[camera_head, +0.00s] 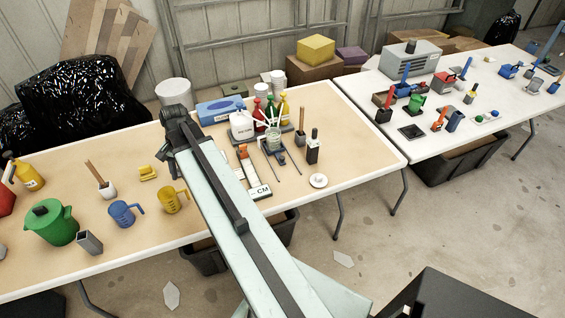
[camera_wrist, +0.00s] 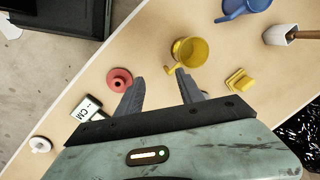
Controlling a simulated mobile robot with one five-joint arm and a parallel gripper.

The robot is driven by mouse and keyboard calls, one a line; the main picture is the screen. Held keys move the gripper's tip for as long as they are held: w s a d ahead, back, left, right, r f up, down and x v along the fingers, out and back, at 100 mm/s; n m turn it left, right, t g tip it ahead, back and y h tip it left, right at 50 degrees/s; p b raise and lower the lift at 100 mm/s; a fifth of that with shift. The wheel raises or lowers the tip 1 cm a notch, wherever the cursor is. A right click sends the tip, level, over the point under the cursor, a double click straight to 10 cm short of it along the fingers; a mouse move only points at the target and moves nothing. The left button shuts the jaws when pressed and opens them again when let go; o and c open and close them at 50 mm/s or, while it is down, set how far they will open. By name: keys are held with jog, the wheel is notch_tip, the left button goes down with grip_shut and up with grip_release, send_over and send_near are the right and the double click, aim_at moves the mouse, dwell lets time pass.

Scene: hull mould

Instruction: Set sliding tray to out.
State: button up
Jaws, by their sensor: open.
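A dark blue tray-like piece (camera_head: 279,157) with two thin dark rods running forward stands toward the back right of the near table in the head view. I take it for the sliding tray; how far out it sits I cannot tell. A glass jar (camera_head: 273,139) with white sticks stands at its back. The tray does not show in the wrist view. My gripper (camera_wrist: 160,77) is open and empty above the table, its fingers pointing toward a yellow mug (camera_wrist: 188,50). In the head view my arm's end is well left of the tray.
A red round piece (camera_wrist: 120,79) lies left of my fingers. A box marked CM (camera_head: 259,191) and a white knob-like piece (camera_head: 319,181) lie before the tray. A dark-handled block (camera_head: 313,150) stands right of it.

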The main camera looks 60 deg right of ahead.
jog(key=s+d+f+m+t+b, duration=0.1)
jog(key=s+d+f+m+b, duration=0.15)
jog(key=d+m, duration=0.45)
jog(key=s+d+f+m+b, duration=0.1)
jog(key=s+d+f+m, duration=0.15)
jog(key=d, duration=0.85)
jog(key=m+t+b, duration=0.2)
jog(key=m+b, duration=0.1)
jog(key=m, duration=0.9)
send_near(282, 157)
jog(key=shift+h, duration=0.4)
jog(key=b+x, duration=0.7)
jog(key=x, duration=0.1)
jog(key=shift+a+f, duration=0.2)
jog(key=shift+a, duration=0.1)
jog(key=shift+w+r, duration=0.1)
jog(key=shift+r, duration=0.05)
jog(key=shift+c, duration=0.3)
grip_shut()
